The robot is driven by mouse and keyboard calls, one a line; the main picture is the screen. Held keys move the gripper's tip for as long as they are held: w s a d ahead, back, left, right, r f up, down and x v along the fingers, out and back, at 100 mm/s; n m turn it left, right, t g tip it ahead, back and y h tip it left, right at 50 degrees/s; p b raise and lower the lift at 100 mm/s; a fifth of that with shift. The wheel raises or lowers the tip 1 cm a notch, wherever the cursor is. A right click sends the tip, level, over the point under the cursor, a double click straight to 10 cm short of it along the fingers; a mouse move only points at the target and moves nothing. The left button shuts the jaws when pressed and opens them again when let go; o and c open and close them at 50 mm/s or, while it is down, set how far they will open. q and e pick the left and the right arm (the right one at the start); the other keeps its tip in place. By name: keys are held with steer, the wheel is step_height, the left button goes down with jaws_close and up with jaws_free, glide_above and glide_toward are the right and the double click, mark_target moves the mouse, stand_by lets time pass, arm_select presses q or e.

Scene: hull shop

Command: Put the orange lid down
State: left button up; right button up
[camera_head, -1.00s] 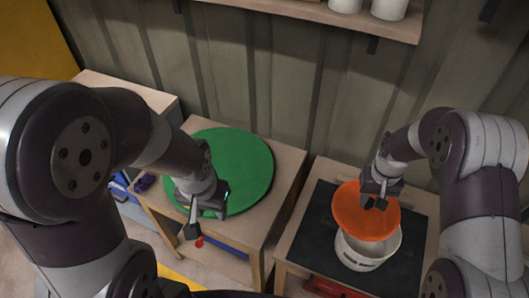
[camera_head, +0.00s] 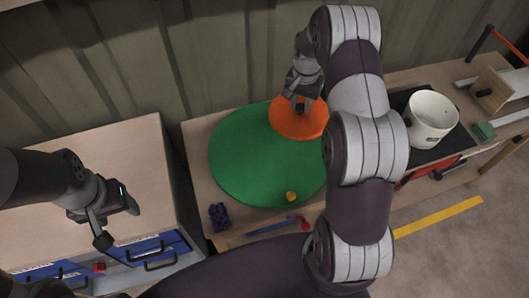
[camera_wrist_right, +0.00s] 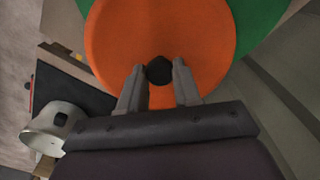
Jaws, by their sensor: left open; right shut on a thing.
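The orange lid (camera_head: 291,124) is a flat disc over the back right part of the round green board (camera_head: 240,165). My right gripper (camera_head: 301,104) is shut on the lid's dark knob. In the right wrist view the lid (camera_wrist_right: 120,40) fills the top middle, with the dark knob between the fingers of my right gripper (camera_wrist_right: 159,75). I cannot tell whether the lid touches the board. The white pot (camera_head: 432,125) stands open on the dark mat at the right, and it also shows in the right wrist view (camera_wrist_right: 45,128). My left gripper (camera_head: 118,222) is open and empty at the left.
A small yellow thing (camera_head: 291,197) lies on the board's front edge. A purple thing (camera_head: 218,216) sits on the table near the front left. A cabinet (camera_head: 95,170) with blue drawers stands at the left. A wooden clamp-like tool (camera_head: 493,88) is at the far right.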

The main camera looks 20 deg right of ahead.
mark_target(290, 121)
steer(key=shift+s+a+f+m, duration=0.1)
steer(key=shift+f+m, duration=0.2)
steer(key=shift+f, duration=0.1)
steer(key=a+f, duration=0.1)
steer(key=a, duration=0.1)
steer(key=s+a+f+p, duration=0.1)
steer(key=f, duration=0.1)
steer(key=shift+s+a, duration=0.2)
steer(key=shift+a, duration=0.2)
steer(key=a+f, duration=0.2)
steer(key=a+f+p, duration=0.1)
steer(key=f, duration=0.1)
steer(key=s+a+f, duration=0.1)
steer(key=a+f, duration=0.1)
steer(key=shift+s+a+f+p, duration=0.1)
steer(key=shift+a+f+p, duration=0.25)
steer(key=shift+f, duration=0.4)
arm_select(q)
steer(key=r, duration=0.2)
steer(key=shift+s+d+r, duration=0.1)
steer(key=shift+d+r, duration=0.2)
steer(key=shift+r, duration=0.1)
arm_select(e)
steer(key=shift+a, duration=0.1)
steer(key=shift+f, duration=0.2)
arm_select(q)
steer(key=shift+f, duration=0.1)
arm_select(e)
steer(key=o, duration=1.1)
steer(key=shift+c, duration=0.2)
